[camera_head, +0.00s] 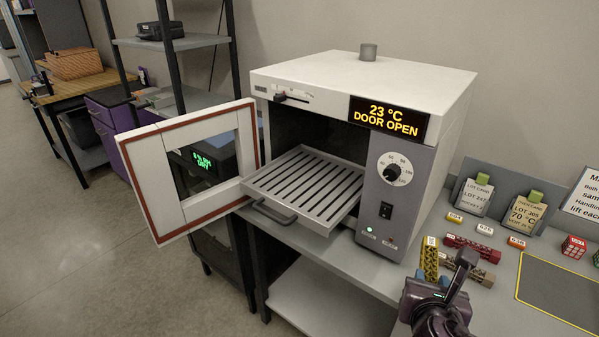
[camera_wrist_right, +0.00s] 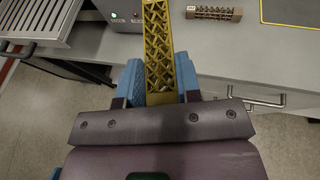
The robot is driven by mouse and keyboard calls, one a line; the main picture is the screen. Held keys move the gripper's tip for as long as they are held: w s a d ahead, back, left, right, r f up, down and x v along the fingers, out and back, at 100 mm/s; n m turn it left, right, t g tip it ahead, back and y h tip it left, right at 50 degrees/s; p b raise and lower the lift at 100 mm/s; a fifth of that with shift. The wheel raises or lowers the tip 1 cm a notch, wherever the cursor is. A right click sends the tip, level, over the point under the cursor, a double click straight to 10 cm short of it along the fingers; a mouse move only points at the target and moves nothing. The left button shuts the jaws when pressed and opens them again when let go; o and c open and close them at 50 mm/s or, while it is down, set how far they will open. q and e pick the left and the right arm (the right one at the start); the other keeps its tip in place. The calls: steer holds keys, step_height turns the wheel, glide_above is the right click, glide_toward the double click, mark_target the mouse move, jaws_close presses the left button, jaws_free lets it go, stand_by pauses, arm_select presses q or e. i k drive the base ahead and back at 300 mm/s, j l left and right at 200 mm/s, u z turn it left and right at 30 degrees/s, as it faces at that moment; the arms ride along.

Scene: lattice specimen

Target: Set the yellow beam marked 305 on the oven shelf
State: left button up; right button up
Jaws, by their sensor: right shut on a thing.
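A yellow lattice beam (camera_wrist_right: 158,55) stands between the blue fingers of my right gripper (camera_wrist_right: 163,85) in the right wrist view. The gripper is shut on it, and the beam's far end points away from the gripper. In the head view the right gripper (camera_head: 437,290) is at the lower right, with yellow lattice (camera_head: 430,258) beside it. I cannot read a 305 mark on the beam. The slotted grey oven shelf (camera_head: 300,190) is pulled out of the oven (camera_head: 350,85) and is empty. It lies left of the gripper. My left gripper is not in view.
The oven door (camera_head: 150,165) is swung open to the left. A red beam (camera_head: 472,249) and a brown beam (camera_head: 470,272) lie on the bench near the gripper. Lot cards (camera_head: 525,208) stand behind. A yellow-outlined grey mat (camera_head: 560,290) is clear at the right.

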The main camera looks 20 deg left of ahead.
mark_target(312, 180)
steer(key=i+j, duration=0.1)
steer(key=j, duration=0.75)
steer(key=i+j, duration=0.1)
steer(key=j, duration=1.65)
steer(key=i+l, duration=0.45)
